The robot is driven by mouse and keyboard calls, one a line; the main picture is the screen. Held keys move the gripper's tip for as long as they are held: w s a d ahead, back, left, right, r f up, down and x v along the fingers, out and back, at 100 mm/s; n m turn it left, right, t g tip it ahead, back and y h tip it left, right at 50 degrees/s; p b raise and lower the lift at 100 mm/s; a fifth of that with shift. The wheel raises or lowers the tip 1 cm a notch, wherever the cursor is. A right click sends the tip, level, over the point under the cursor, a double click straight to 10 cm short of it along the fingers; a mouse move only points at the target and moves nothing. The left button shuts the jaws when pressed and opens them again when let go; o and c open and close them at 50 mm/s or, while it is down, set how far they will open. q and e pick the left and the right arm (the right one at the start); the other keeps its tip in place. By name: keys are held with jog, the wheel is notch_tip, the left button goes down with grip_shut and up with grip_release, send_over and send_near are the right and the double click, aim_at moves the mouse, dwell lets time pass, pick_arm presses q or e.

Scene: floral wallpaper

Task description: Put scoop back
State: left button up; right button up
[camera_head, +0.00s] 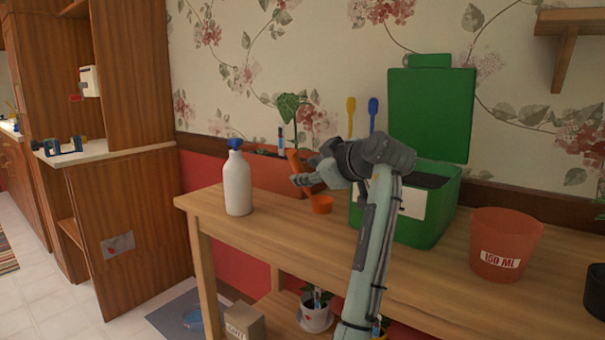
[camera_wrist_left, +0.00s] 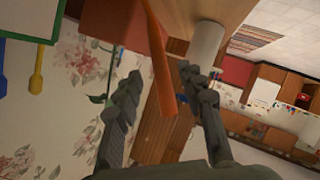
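The orange scoop (camera_head: 320,204) is at the bench's back edge in the head view, its bowl low by the bench top and its handle rising up and left. My left gripper (camera_head: 303,172) is at the handle. In the left wrist view the orange handle (camera_wrist_left: 160,65) runs between the two fingers of the left gripper (camera_wrist_left: 163,78), with a gap visible on each side. The left gripper looks open around it. My right gripper is not in view.
A white bottle (camera_head: 237,184) with a blue cap stands left of my gripper. A green lidded bin (camera_head: 430,218) stands behind my arm, and an orange pot (camera_head: 503,245) is to its right. A planter (camera_head: 262,170) is behind. The front of the bench (camera_head: 275,235) is clear.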

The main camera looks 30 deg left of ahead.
pick_arm(q)
jog(key=v, duration=0.9)
jog(key=shift+b, duration=0.3)
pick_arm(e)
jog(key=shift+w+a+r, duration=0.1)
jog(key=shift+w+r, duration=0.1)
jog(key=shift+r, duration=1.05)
pick_arm(q)
jog(key=shift+a, duration=0.1)
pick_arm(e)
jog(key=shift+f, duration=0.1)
pick_arm(q)
jog(key=shift+c, duration=0.3)
